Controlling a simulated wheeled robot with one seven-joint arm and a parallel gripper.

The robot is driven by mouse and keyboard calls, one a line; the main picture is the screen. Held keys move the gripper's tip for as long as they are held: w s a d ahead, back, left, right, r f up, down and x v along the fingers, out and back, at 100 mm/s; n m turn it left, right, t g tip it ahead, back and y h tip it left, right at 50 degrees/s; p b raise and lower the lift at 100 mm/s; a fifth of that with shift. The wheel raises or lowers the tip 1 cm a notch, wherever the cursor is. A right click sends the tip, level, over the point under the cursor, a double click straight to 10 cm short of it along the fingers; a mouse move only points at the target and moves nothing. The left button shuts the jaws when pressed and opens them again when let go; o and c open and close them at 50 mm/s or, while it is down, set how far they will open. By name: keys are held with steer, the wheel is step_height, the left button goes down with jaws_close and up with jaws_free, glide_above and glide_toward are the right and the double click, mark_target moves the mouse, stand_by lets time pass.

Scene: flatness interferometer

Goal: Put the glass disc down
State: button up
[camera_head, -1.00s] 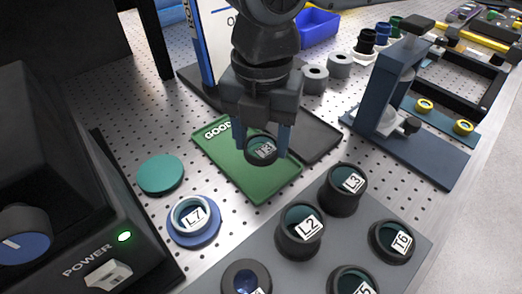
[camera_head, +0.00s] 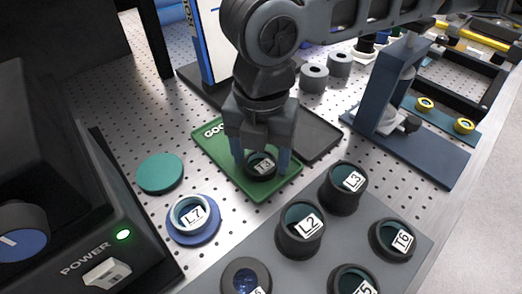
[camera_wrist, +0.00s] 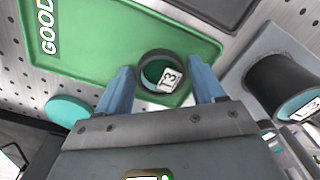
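The glass disc, a dark-rimmed round piece with a teal face and a T3 label, sits between my fingertips (camera_head: 261,163). It also shows in the wrist view (camera_wrist: 153,68). The disc is over the front part of the green GOOD tray (camera_head: 222,157), inside the tray's edges. It looks at or very near the tray surface; I cannot tell whether it touches. The tray also shows in the wrist view (camera_wrist: 95,45).
A dark tray (camera_head: 318,138) lies beside the green one. A grey rack (camera_head: 330,238) with several labelled discs stands in front. A blue-ringed L7 piece (camera_head: 194,219) and a teal disc (camera_head: 160,173) lie at left. A blue clamp stand (camera_head: 400,100) is at right.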

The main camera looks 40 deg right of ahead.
mark_target(261, 160)
steer(key=shift+r, duration=0.1)
step_height(261, 160, up, 12)
steer(key=p, duration=0.1)
stand_by(0.4)
steer(key=shift+r, duration=0.1)
stand_by(0.4)
